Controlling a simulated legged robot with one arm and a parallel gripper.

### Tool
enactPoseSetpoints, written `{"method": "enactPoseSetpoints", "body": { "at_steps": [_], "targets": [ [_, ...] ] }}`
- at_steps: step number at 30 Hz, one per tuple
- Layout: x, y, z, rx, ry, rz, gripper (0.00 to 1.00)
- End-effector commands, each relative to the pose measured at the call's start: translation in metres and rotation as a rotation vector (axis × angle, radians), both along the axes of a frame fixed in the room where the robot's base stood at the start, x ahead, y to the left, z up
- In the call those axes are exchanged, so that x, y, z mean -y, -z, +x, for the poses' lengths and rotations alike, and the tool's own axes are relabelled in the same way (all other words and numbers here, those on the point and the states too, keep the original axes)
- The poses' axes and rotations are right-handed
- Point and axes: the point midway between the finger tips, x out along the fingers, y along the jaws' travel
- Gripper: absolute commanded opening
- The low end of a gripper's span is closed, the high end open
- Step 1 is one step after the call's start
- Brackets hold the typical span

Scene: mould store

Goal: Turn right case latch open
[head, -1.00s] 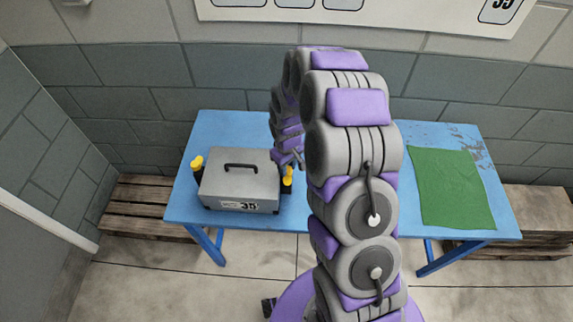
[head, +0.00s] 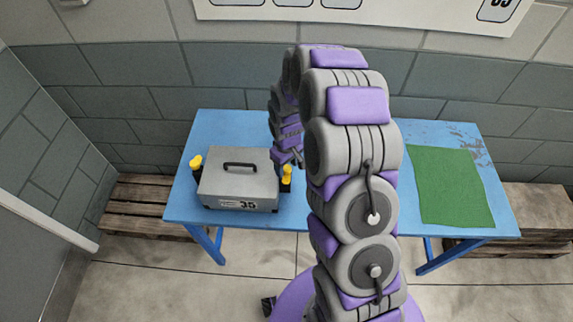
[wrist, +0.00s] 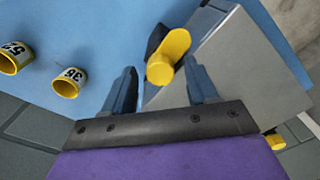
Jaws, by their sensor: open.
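The grey case (head: 238,184) with a dark top handle stands on the left of the blue table in the head view. Its right latch (head: 287,174) has a yellow knob on a dark base at the case's right side. In the wrist view the right latch (wrist: 170,58) shows its yellow end between and just beyond my fingertips. My gripper (wrist: 160,68) is open, with one finger on each side of the knob; contact cannot be told. In the head view my gripper (head: 297,160) is mostly hidden by my arm. The left latch (head: 196,162) is also yellow.
Two yellow numbered rings, one marked 52 (wrist: 14,57) and one marked 36 (wrist: 69,82), lie on the blue table (head: 222,124) left of my gripper in the wrist view. A green mat (head: 450,188) lies at the table's right. Wooden pallets (head: 140,208) stand below.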

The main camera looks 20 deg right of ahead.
Motion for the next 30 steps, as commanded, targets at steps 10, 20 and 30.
{"method": "enactPoseSetpoints", "body": {
  "at_steps": [10,20,30],
  "targets": [
    [0.0,-0.059,0.002,0.005,-0.001,0.001,0.58],
    [0.0,-0.131,0.003,0.006,0.001,0.002,0.58],
    [0.0,-0.168,0.002,-0.002,-0.001,0.0,0.58]
  ]
}}
